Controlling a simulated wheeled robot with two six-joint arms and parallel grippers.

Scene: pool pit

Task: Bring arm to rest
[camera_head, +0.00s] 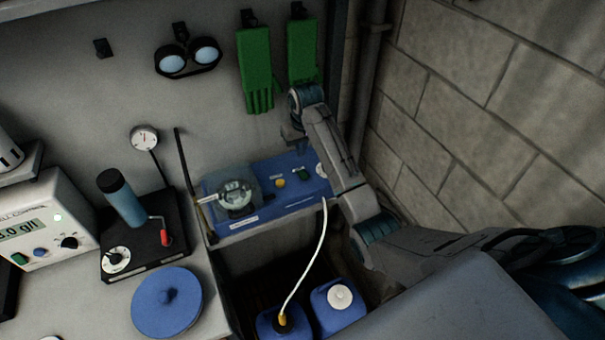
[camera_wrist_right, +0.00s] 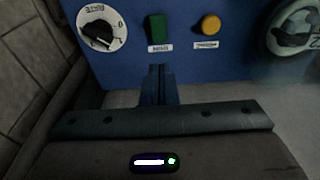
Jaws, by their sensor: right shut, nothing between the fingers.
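My right arm comes in from the right in the head view, bends upward at the elbow and ends in my right gripper (camera_head: 293,134) above the back right of the blue pump unit (camera_head: 265,207). In the right wrist view the fingers (camera_wrist_right: 158,70) of this gripper are together, with nothing between them. They are in front of the blue front panel (camera_wrist_right: 215,64), below its green button (camera_wrist_right: 158,29). Whether they touch the panel, I cannot tell. A black and white dial (camera_wrist_right: 101,29) and a yellow-orange button (camera_wrist_right: 210,24) flank the green one. My left gripper is not in view.
Two blue canisters (camera_head: 337,313) stand below the pump, one with a white hose (camera_head: 309,262). Green gloves (camera_head: 256,62) and goggles (camera_head: 187,57) hang on the wall. A stirrer device (camera_head: 145,240) and blue lid (camera_head: 167,302) are at left. A block wall (camera_head: 480,90) bounds the right.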

